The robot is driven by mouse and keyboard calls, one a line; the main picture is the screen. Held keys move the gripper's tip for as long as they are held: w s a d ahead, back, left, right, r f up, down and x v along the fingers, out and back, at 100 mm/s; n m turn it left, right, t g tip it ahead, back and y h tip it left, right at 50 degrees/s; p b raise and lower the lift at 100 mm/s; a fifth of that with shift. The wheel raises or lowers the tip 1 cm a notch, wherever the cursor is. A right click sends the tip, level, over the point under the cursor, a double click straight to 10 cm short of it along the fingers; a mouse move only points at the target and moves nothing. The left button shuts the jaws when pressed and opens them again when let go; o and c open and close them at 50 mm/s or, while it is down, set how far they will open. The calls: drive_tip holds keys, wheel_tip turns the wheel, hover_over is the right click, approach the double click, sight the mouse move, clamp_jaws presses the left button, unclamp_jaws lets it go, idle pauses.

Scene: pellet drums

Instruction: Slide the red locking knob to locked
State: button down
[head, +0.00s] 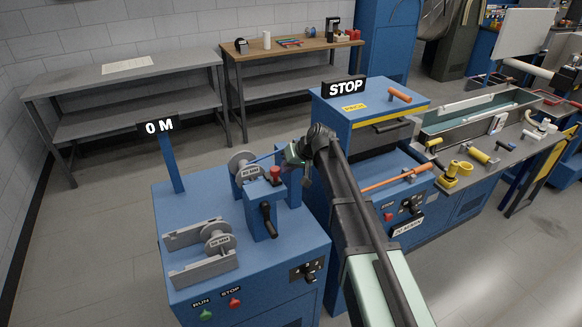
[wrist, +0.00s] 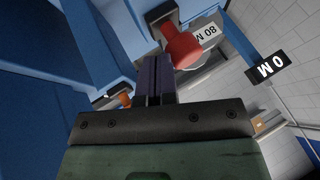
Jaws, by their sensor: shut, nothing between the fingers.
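The red locking knob (head: 275,172) stands on top of a blue block on the blue machine, beside a spool. In the wrist view the red knob (wrist: 182,48) is just beyond my fingertips, slightly to their right. My gripper (wrist: 153,62) is shut and empty, its dark fingers pressed together. In the head view my gripper (head: 287,157) is close to the knob, on its right side. I cannot tell whether the fingers touch the knob. No lock marking is readable, so the knob's setting cannot be told.
A spool (head: 242,165) and a second spool (head: 217,242) sit on the machine top (head: 187,207). A black handle (head: 268,218) is on the block's front. A "0 M" sign (head: 158,126) rises at the back left. A blue "STOP" cabinet (head: 335,105) stands behind to the right.

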sight(273, 184)
drive_tip(key=a, duration=0.1)
drive_tip(key=s+a, duration=0.1)
drive_tip(key=a, duration=0.1)
drive_tip(key=s+a, duration=0.1)
drive_tip(key=a, duration=0.1)
drive_tip(key=shift+w, duration=0.1)
idle(0.3)
drive_tip(key=s+d+r+p, duration=0.2)
drive_tip(key=d+r+p, duration=0.6)
drive_tip(key=d, duration=0.1)
drive_tip(key=shift+s+d, duration=0.15)
drive_tip(key=shift+s, duration=0.05)
